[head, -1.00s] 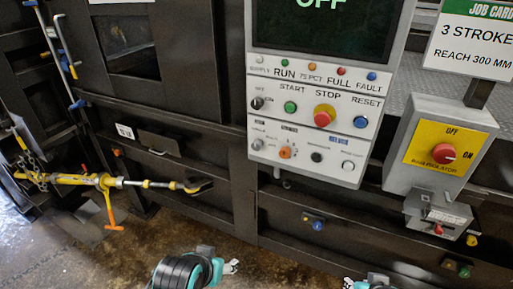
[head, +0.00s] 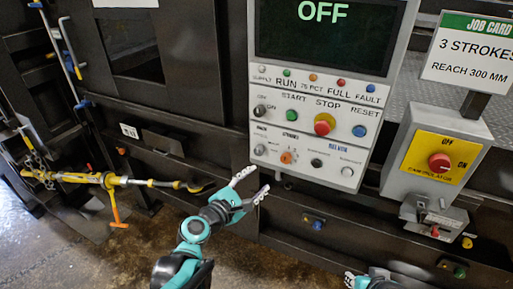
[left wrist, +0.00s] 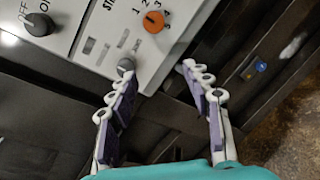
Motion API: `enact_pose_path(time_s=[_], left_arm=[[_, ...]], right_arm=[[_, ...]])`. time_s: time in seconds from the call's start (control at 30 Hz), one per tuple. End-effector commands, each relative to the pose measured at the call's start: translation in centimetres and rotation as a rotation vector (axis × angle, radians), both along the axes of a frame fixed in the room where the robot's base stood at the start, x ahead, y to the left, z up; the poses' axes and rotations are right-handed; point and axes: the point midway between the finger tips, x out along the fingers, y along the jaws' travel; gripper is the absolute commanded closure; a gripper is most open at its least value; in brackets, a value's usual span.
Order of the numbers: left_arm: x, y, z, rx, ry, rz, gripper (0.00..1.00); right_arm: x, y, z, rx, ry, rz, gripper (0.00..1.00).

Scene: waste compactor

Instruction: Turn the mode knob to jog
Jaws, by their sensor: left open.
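The control panel (head: 330,165) hangs below a screen reading OFF. On its lower row are a small grey knob (head: 260,149) at the left and an orange stroke dial (head: 287,157) beside it. The labels there are too blurred for me to tell which is the mode knob. My left gripper (head: 256,180) is open and empty, just below the panel's lower left edge. In the left wrist view the grey knob (left wrist: 126,65) lies just beyond one fingertip of the open gripper (left wrist: 154,79), apparently untouched. My right gripper (head: 350,277) only partly shows at the bottom edge.
An off/on knob (head: 259,110), a green start button (head: 292,115) and a red stop button (head: 324,124) sit above. A yellow isolator box (head: 440,160) stands at the right. A yellow bar (head: 80,177) with an orange handle lies at the left.

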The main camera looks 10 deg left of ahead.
Motion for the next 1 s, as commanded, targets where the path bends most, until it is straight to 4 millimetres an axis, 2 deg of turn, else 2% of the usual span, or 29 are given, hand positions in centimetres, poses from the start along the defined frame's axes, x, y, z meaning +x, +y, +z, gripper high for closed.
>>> enact_pose_path(time_s=[0.03, 0.1, 0.2, 0.27, 0.37, 0.73, 1.0], left_arm=[[1.1, 1.0, 0.9, -0.154, 0.008, 0.049, 0.51], [2.1, 2.2, 1.5, -0.350, 0.019, 0.103, 0.51], [2.9, 3.3, 1.9, -0.529, 0.030, 0.145, 0.51], [3.2, 3.6, 1.9, -0.583, 0.034, 0.157, 0.51], [4.0, 3.6, 1.9, -0.612, 0.036, 0.162, 0.51], [9.5, 2.1, 1.8, -0.606, 0.036, 0.160, 0.51], [10.7, 1.7, 1.9, -0.605, 0.036, 0.160, 0.51]], right_arm=[[0.0, 0.0, 0.6, 0.000, 0.000, 0.000, 0.71], [0.0, 0.0, 0.8, 0.000, 0.000, 0.000, 0.71], [0.0, 0.0, 1.0, 0.000, 0.000, 0.000, 0.71], [0.0, 0.0, 1.0, 0.000, 0.000, 0.000, 0.71], [0.0, 0.0, 0.9, 0.000, 0.000, 0.000, 0.71], [0.0, 0.0, 0.1, 0.000, 0.000, 0.000, 0.71], [0.0, 0.0, 0.0, 0.000, 0.000, 0.000, 0.71]])
